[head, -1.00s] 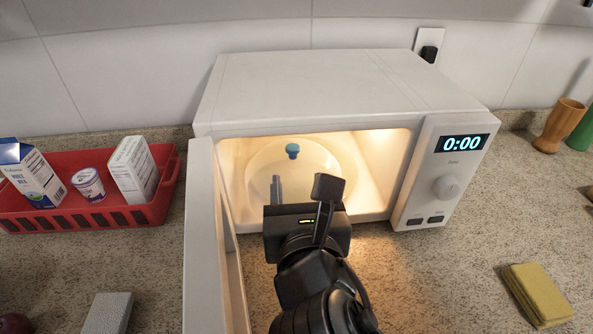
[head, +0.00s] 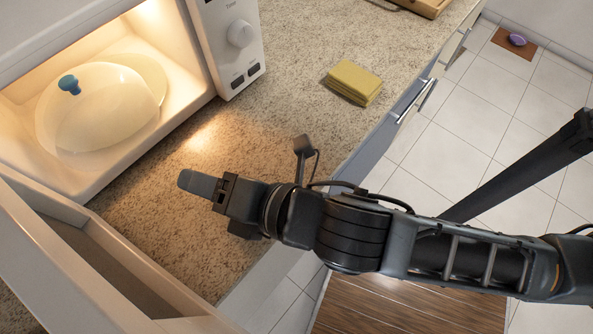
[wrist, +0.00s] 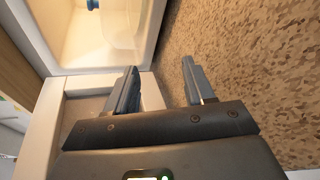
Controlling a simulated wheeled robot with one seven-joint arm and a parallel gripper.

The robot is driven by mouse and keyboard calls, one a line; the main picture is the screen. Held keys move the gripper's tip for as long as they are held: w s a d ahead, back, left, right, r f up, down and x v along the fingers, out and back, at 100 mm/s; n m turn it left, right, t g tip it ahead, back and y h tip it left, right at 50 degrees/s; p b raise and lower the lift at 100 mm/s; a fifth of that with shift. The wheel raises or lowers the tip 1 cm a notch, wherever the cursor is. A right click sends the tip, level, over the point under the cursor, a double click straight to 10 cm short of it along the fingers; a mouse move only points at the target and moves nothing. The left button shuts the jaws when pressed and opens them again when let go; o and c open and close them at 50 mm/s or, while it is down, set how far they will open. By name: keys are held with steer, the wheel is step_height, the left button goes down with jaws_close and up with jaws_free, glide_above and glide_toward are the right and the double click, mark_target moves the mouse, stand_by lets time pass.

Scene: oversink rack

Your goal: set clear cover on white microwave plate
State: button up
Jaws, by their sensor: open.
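The clear domed cover (head: 100,112) with its blue knob (head: 69,85) is inside the open microwave (head: 172,62). The white plate (head: 150,75) shows past the cover's back right edge, so the cover looks off-centre over it. I cannot tell whether its rim rests flat on the plate. My gripper (head: 198,185) is open and empty, outside the microwave above the counter, apart from the cover. In the wrist view, the open fingers (wrist: 160,78) are in front of the microwave opening, and the knob (wrist: 93,4) shows at the top edge.
The open microwave door (head: 75,265) stands at the lower left, near my gripper. A yellow sponge or folded cloth (head: 354,82) lies on the counter (head: 280,125) near its front edge. The counter between them is mostly clear.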

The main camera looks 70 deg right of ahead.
steer(key=s+d+r+m, duration=0.1)
steer(key=s+d+m, duration=0.2)
steer(key=s+m, duration=0.6)
steer(key=s+d+r+m, duration=0.1)
steer(key=s+d+m, duration=0.2)
steer(key=s+m, duration=0.7)
steer(key=shift+s+r+m+y, duration=0.2)
steer(key=shift+m+y, duration=0.1)
steer(key=shift+m, duration=0.9)
